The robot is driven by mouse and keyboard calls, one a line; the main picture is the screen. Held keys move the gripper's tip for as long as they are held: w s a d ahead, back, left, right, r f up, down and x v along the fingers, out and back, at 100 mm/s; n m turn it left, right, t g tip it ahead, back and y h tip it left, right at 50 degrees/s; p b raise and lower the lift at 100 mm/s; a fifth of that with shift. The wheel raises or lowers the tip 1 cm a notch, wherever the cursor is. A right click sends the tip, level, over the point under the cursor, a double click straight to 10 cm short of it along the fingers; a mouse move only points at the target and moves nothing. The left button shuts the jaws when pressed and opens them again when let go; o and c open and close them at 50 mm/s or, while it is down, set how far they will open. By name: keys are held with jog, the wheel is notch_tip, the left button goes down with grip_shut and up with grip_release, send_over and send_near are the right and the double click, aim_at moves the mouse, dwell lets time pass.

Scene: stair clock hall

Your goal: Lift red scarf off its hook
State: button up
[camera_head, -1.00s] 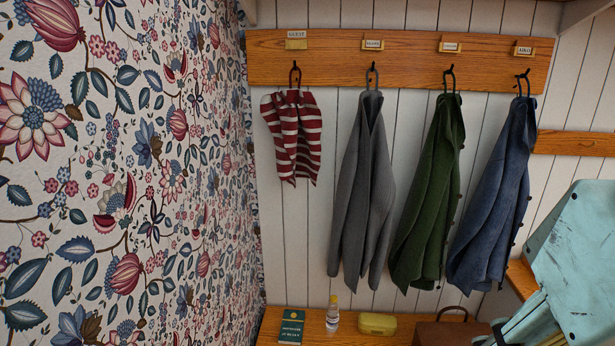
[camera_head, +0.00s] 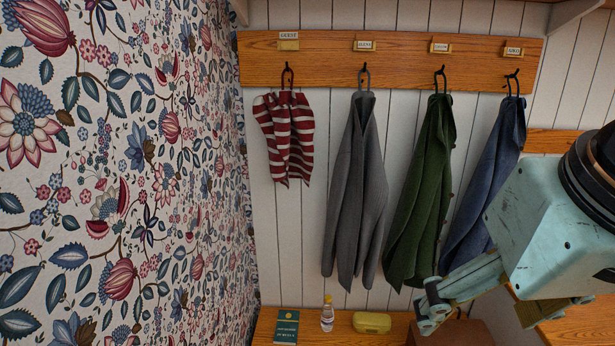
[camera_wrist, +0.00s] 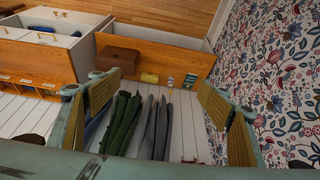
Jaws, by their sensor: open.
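The red and white striped scarf (camera_head: 290,135) hangs folded from the leftmost black hook (camera_head: 287,77) on the wooden rail, in the head view. My gripper (camera_head: 432,308) is at the lower right of the head view, well right of and below the scarf, in front of the lower coats. In the wrist view my gripper (camera_wrist: 160,103) shows two fingers spread wide with nothing held between them.
A grey coat (camera_head: 355,200), a green coat (camera_head: 422,200) and a blue coat (camera_head: 490,180) hang right of the scarf. A book (camera_head: 286,325), a bottle (camera_head: 327,315) and a yellow case (camera_head: 371,322) stand on the bench below. Floral wallpaper (camera_head: 120,180) bounds the left side.

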jog(key=o, duration=0.7)
jog(key=w+t, duration=0.1)
jog(key=w, duration=0.5)
jog(key=w+a+r+t+p, duration=0.1)
jog(key=w, duration=0.6)
jog(key=w+a+r+p, duration=0.1)
jog(key=w, duration=0.6)
jog(key=shift+a+n+t, duration=0.2)
jog(key=shift+n+t, duration=0.2)
jog(key=shift+o, duration=0.2)
jog(key=w+a+n+t+y+p, duration=0.1)
jog(key=w+a+t+p, duration=0.15)
jog(key=w, duration=0.75)
jog(key=w+a+t+y+p, duration=0.1)
jog(key=w+a, duration=0.3)
jog(key=w, duration=0.6)
jog(key=n+t+y+p, duration=0.2)
jog(key=t+y+p, duration=0.2)
jog(key=t+p, duration=0.2)
send_near(290, 162)
jog(key=shift+w+d+f, duration=0.55)
jog(key=shift+d+f, duration=0.05)
jog(key=shift+f, duration=0.2)
jog(key=shift+w, duration=0.1)
jog(key=shift+p+x, duration=1.1)
jog(key=shift+x, duration=5.7)
jog(key=shift+a, duration=0.15)
